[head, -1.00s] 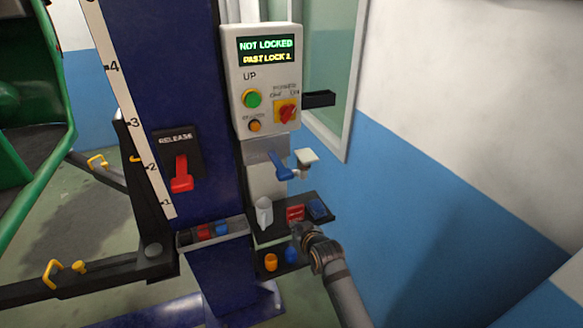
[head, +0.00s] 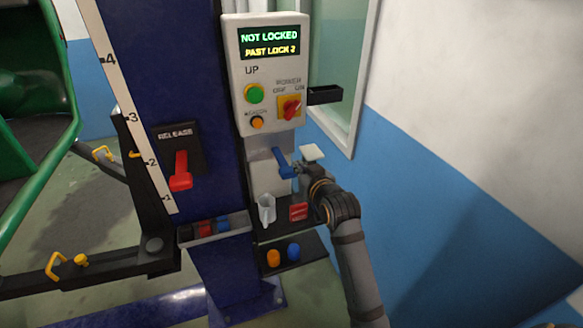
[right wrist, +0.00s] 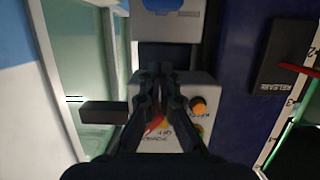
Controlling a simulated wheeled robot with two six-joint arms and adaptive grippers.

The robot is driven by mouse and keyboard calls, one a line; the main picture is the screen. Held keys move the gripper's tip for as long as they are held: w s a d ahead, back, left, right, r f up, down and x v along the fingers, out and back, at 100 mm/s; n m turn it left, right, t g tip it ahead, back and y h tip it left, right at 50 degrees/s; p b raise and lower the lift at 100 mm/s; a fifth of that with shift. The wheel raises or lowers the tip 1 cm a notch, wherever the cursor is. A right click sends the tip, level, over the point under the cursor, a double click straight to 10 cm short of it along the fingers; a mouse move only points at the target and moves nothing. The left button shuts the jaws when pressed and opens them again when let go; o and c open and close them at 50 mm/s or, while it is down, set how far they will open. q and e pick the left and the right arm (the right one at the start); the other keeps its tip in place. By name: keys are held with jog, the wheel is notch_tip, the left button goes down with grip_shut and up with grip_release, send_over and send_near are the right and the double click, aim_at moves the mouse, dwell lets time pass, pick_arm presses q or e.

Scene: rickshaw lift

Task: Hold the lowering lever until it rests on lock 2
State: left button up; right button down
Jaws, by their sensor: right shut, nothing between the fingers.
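A blue lever (head: 283,163), which I take for the lowering lever, hangs at a slant below the control box (head: 263,90). No label shows on it. My right gripper (head: 308,172) is just right of it, partly in front of the white pad (head: 312,153). Its fingers are small in the head view, so contact with the lever cannot be told. In the right wrist view its fingers (right wrist: 161,72) are shut and empty, over the upside-down control box. The display (head: 269,43) reads "NOT LOCKED, PAST LOCK 2". My left gripper is out of view.
A red release lever (head: 180,172) points down on the blue column (head: 160,80), beside a numbered scale (head: 125,110). Shelves with a clear cup (head: 267,209) and small coloured items lie below. The wall (head: 450,180) is at the right.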

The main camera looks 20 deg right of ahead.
jog(key=p, duration=0.2)
send_over(291, 173)
jog(key=shift+f, duration=0.85)
jog(key=f, duration=0.4)
jog(key=shift+s+p, duration=0.25)
jog(key=shift+p, duration=0.15)
jog(key=shift+f, duration=0.1)
